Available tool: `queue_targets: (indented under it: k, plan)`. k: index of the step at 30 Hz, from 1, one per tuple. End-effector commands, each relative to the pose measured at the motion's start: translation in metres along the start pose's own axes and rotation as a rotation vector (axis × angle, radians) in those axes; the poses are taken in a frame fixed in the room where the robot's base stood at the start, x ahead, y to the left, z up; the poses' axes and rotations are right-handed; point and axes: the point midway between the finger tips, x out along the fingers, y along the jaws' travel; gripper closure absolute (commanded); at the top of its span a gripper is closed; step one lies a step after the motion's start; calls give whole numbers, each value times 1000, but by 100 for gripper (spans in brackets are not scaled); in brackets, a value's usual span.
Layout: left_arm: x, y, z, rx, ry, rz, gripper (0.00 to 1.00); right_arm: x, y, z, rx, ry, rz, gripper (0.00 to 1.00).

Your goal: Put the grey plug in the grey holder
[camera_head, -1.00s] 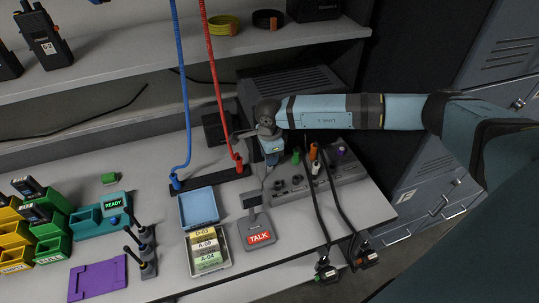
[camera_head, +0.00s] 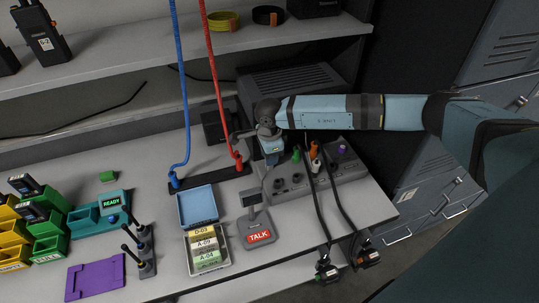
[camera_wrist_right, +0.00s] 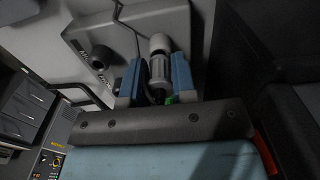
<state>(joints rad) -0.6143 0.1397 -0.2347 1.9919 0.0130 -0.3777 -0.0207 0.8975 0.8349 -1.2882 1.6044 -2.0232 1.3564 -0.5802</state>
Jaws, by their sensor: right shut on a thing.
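My right gripper (camera_head: 272,160) is at the back left end of the grey socket panel (camera_head: 345,173). In the right wrist view, its blue fingers (camera_wrist_right: 156,85) are shut on a grey ribbed plug (camera_wrist_right: 158,70). A pale rounded end (camera_wrist_right: 160,43) shows just beyond the plug; whether it belongs to it is unclear. In the head view the plug is hidden by the gripper. A dark round socket (camera_wrist_right: 102,55) on the panel shows beside the fingers. Which socket is the grey holder I cannot tell. My left gripper is not in view.
Red and blue cords hang nearby.

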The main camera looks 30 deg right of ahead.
Motion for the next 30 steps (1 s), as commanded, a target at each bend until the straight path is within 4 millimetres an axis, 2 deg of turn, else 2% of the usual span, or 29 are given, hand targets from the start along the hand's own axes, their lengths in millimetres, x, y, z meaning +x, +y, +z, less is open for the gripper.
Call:
queue_targets:
  k: [30]
  plan:
    - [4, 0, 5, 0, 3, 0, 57, 7, 0, 0, 0, 0, 0, 90]
